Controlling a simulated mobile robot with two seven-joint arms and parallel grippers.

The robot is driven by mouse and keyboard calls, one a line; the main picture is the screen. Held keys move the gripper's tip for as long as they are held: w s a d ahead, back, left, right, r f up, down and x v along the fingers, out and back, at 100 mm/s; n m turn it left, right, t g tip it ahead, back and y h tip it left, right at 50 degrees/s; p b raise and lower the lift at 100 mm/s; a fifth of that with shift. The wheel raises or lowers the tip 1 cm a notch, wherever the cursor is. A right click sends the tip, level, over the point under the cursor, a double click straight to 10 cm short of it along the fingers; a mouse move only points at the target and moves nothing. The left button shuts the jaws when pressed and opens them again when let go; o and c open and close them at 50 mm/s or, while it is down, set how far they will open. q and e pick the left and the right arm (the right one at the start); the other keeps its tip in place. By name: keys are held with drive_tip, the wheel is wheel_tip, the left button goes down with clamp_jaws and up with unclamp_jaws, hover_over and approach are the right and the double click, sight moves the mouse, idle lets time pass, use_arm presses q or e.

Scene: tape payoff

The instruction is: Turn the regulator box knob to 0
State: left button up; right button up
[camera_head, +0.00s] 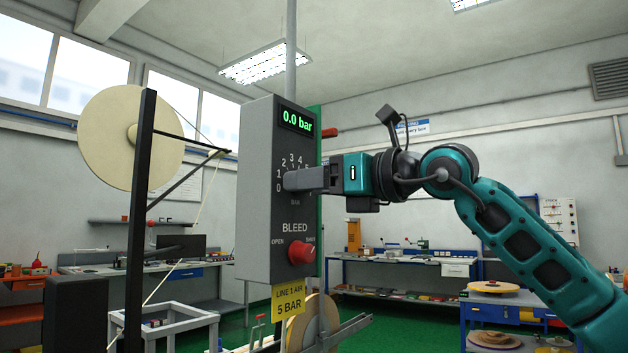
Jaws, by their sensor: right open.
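The grey regulator box (258,235) stands upright in the middle of the view. Its green display (297,121) reads 0.0 bar. Below it is a dial scale (291,162) with numbers from 0 upward; the 0 shows at the lower left. My right gripper (290,180) reaches in from the right with its fingertips at the dial's centre. The fingers cover the knob, so its pointer and any contact with it are hidden. A red bleed knob (301,252) sits lower on the box between OPEN and another label. My left gripper is out of view.
A yellow tag (288,299) reading LINE 1 AIR 5 BAR hangs under the box. A large pale tape reel (112,135) and a black post (139,220) stand to the left. Workbenches (400,275) line the back. Green floor (395,325) shows below.

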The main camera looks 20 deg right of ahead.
drive_tip(key=c, duration=1)
